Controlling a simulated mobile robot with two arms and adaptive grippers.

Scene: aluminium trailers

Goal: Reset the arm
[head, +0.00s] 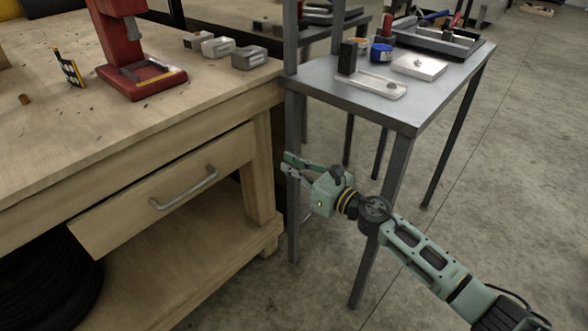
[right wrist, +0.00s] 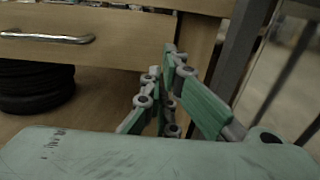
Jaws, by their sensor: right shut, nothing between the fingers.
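My right gripper (head: 288,164) is in the middle of the head view, its green arm coming in from the lower right. It is in front of the grey table's legs and to the right of the wooden drawer (head: 165,190), apart from the drawer's metal handle (head: 183,188). In the right wrist view the green fingers (right wrist: 172,62) are shut with nothing between them. The drawer front (right wrist: 120,50) and handle (right wrist: 48,37) show to their left there. My left gripper is not in view.
The wooden workbench (head: 130,125) carries a red press (head: 125,45) and small metal blocks (head: 218,47). A grey metal table (head: 400,104) with trays and parts stands at the right. A dark tyre (head: 45,285) lies under the bench. Concrete floor (head: 500,200) is clear at the right.

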